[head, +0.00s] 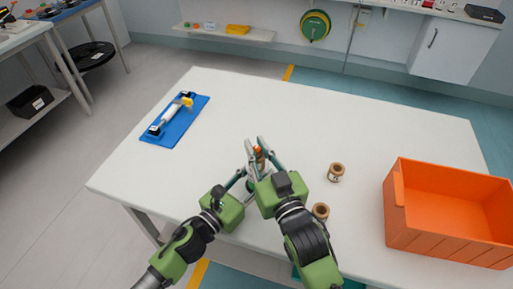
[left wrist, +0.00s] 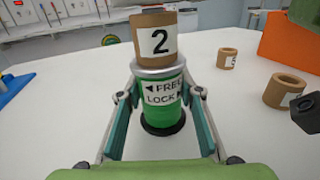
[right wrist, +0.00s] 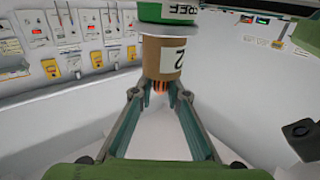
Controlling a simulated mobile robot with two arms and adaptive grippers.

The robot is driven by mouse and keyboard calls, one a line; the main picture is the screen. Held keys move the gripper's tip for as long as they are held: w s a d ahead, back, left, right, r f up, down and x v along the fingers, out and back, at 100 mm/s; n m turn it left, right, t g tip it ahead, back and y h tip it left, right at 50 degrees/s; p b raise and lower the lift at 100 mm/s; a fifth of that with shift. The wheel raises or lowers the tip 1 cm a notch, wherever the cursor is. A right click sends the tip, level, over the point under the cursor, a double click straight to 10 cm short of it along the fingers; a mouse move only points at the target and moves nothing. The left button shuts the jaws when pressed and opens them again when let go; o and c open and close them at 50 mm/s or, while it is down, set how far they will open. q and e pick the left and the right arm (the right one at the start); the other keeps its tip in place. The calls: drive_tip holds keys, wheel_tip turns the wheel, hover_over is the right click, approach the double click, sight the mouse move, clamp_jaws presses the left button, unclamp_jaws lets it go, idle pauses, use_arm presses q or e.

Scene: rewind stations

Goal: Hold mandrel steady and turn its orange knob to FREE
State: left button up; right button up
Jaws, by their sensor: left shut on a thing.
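The mandrel has a green base (left wrist: 162,105) with a label reading FREE above LOCK, beside small arrows. It stands upright on the white table, with a brown core marked 2 (left wrist: 160,40) on it above a pale flange. My left gripper (left wrist: 160,98) is shut around the green base. The orange knob (right wrist: 158,88) shows at the core's end in the right wrist view, which sees the mandrel upside down. My right gripper (right wrist: 160,98) has its fingertips on both sides of the knob. Whether they press on it cannot be told. The head view mostly hides the mandrel behind my grippers.
Two brown cores (head: 335,172) (head: 320,211) stand on the table right of my grippers. An orange crate (head: 440,237) is at the table's right. A blue tray (head: 190,123) holding a white roller with a yellow end lies at the left. The far middle of the table is clear.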

use_arm(q)
drive_tip(key=shift+f, duration=0.1)
use_arm(e)
drive_tip(key=shift+o, duration=1.1)
drive_tip(key=shift+s, duration=0.1)
drive_tip(key=v, duration=1.1)
drive_tip(key=shift+s+d, duration=0.25)
drive_tip(key=shift+s, duration=0.1)
use_arm(q)
drive_tip(key=shift+a, duration=0.1)
drive_tip(key=o, duration=1.4)
